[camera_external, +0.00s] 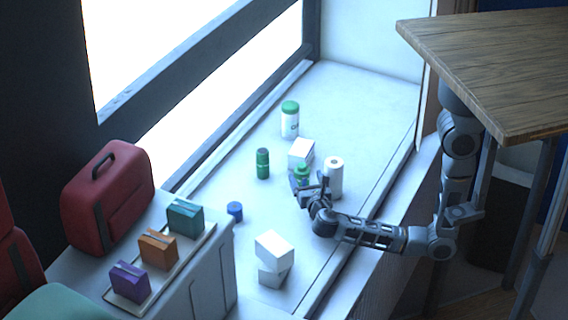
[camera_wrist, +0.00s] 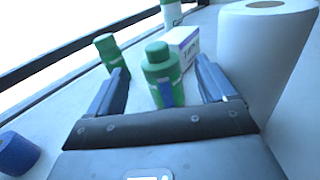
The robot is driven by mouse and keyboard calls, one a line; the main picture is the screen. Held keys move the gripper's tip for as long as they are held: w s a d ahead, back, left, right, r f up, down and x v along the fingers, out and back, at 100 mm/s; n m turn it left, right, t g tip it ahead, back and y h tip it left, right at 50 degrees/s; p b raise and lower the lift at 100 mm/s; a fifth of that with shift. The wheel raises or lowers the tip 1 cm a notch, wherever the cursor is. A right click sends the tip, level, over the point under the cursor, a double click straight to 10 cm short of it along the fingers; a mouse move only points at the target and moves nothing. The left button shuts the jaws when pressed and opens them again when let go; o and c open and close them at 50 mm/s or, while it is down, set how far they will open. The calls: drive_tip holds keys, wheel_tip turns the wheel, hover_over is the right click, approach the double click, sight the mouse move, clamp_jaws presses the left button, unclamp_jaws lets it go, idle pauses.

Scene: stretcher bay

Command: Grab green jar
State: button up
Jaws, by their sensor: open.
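A green jar with a green lid (camera_wrist: 160,68) stands upright straight ahead of my gripper (camera_wrist: 160,88) in the wrist view, between the lines of the two fingers. It has a blue patch low on its front. In the external view this green jar (camera_external: 302,171) is partly hidden by my gripper (camera_external: 312,188). My gripper is open, with a finger on each side of the jar's lower part; I cannot tell if either touches it. A second green jar (camera_external: 262,163) stands apart to the left, also seen in the wrist view (camera_wrist: 108,50).
A white paper roll (camera_wrist: 262,55) stands close to the right finger. A white box (camera_external: 301,151) is just behind the jar. A white tub with green lid (camera_external: 290,120) stands farther back. A blue roll (camera_external: 235,211) and stacked white boxes (camera_external: 272,258) lie nearer the front.

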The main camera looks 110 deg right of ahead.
sight(304, 175)
drive_tip(key=d, duration=0.5)
drive_tip(key=shift+s+d+f+p, duration=0.1)
drive_tip(key=shift+s+d+p, duration=0.05)
drive_tip(key=shift+p, duration=0.15)
drive_tip(key=c, duration=1.2)
